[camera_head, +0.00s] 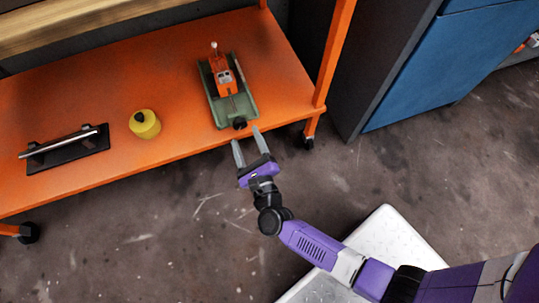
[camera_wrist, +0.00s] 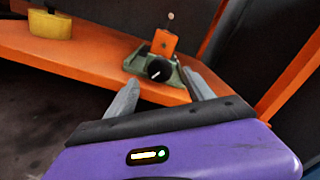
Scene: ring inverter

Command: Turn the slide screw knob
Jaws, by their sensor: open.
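The slide screw knob (camera_head: 239,124) is a small black knob at the near end of a green slide base (camera_head: 220,116) on the orange shelf. In the wrist view the knob (camera_wrist: 158,70) is round and black with a white mark on its face. An orange block (camera_head: 223,80) with a thin upright pin sits on the slide base. My gripper (camera_head: 246,139) is open and empty just in front of the shelf edge. Its fingers point toward the knob, and the knob shows between and beyond the fingertips. I see no contact with the knob.
The orange shelf (camera_head: 182,60) has a post at its right. A yellow round container (camera_head: 145,124) stands left of the slide. A black stand with a metal rod (camera_head: 62,146) lies further left. A blue cabinet (camera_head: 430,65) stands at the right. The shelf between container and slide is clear.

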